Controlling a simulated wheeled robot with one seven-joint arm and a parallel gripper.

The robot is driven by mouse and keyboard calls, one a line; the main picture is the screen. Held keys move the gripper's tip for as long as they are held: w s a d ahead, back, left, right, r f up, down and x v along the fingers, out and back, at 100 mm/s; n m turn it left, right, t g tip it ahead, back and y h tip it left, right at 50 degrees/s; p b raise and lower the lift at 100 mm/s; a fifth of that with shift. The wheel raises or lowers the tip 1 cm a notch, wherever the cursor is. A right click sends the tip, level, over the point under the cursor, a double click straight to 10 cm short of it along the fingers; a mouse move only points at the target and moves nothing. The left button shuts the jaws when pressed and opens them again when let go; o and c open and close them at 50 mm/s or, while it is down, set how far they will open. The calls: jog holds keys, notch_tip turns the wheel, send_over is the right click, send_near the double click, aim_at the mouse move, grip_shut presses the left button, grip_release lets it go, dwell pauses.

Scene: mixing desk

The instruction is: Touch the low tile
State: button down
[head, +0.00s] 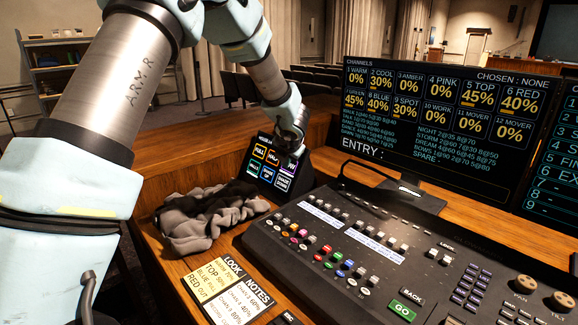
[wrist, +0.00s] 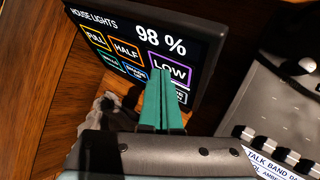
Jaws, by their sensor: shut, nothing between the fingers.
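The house lights touch panel (wrist: 190,28) is a small black screen reading 98 %. Its low tile (wrist: 174,69) has a purple outline and sits right of the half tile (wrist: 126,48) in the wrist view. My gripper (wrist: 162,75) is shut and empty, its teal fingertips over the lower left part of the low tile. I cannot tell whether they touch the glass. In the head view the panel (head: 265,181) stands tilted on the desk, and my gripper (head: 294,150) is at its upper right, partly covering it.
A crumpled grey and black cloth (head: 205,215) lies left of the panel. The mixing console (head: 390,245) is to the right, with a channels monitor (head: 435,130) behind it. Look notes (head: 235,290) lie at the front. A thin black lamp arm (head: 365,172) rises behind the console.

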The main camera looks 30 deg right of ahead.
dwell(0.3)
jog(key=shift+s+a+r, duration=0.25)
jog(key=shift+a+r, duration=0.1)
jog(key=shift+a, duration=0.25)
jog(key=a, duration=0.1)
jog(key=a+r, duration=0.1)
jog(key=s+a+r, duration=0.1)
jog(key=a, duration=0.1)
jog(key=shift+s+a+r, duration=0.1)
jog(key=shift+r, duration=0.05)
dwell(0.9)
